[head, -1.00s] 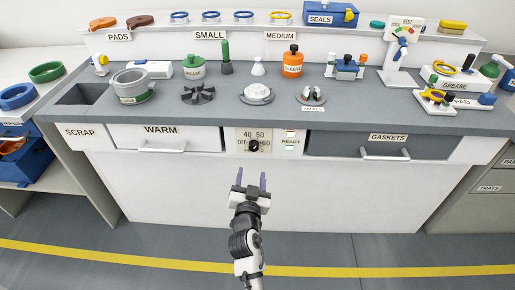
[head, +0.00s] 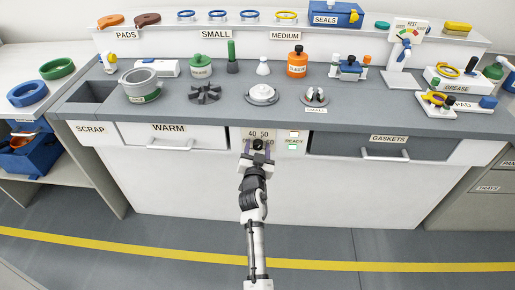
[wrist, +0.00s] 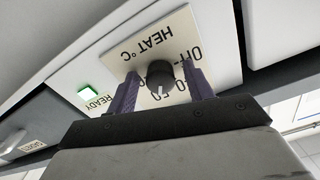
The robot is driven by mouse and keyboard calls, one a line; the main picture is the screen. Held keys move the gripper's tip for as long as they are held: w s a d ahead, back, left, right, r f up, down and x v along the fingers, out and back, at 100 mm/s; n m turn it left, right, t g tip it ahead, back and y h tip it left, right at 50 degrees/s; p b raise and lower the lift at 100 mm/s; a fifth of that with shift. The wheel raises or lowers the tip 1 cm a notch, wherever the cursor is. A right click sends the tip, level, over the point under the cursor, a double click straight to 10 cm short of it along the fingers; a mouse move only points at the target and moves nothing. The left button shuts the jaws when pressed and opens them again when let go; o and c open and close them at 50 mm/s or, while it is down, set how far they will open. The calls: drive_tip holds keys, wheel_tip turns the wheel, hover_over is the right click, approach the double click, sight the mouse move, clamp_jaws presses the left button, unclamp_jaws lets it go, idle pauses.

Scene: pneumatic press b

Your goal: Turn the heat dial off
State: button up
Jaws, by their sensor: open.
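The heat dial is a small round black knob (wrist: 160,76) with a white pointer line, on a beige plate marked HEAT °C (wrist: 178,38). In the wrist view the plate is upside down and the pointer faces the lower side, near the 40 and 50 marks. In the head view the plate (head: 262,133) is on the counter front, with the knob (head: 258,144) partly behind my gripper (head: 257,151). My gripper (wrist: 161,88) is open, with one purple finger on each side of the knob. I cannot tell whether they touch it.
A green-lit READY light (head: 292,147) sits just right of the plate. The WARM drawer handle (head: 168,146) juts out at left, and the GASKETS drawer handle (head: 385,154) at right. The floor before the counter is clear.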

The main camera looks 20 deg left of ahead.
drive_tip(key=c, duration=1)
drive_tip(key=n, duration=0.4)
drive_tip(key=shift+d, duration=0.1)
drive_tip(key=n, duration=0.6)
drive_tip(key=shift+p, duration=0.35)
drive_tip(key=n+p, duration=0.1)
drive_tip(key=n, duration=0.2)
drive_tip(key=shift+r+n, duration=0.1)
drive_tip(key=shift+n, duration=0.2)
drive_tip(key=n+p, duration=0.1)
drive_tip(key=n, duration=0.2)
drive_tip(key=shift+n, duration=0.3)
drive_tip(key=n+p, duration=0.2)
drive_tip(key=n, duration=0.4)
drive_tip(key=shift+n, duration=0.3)
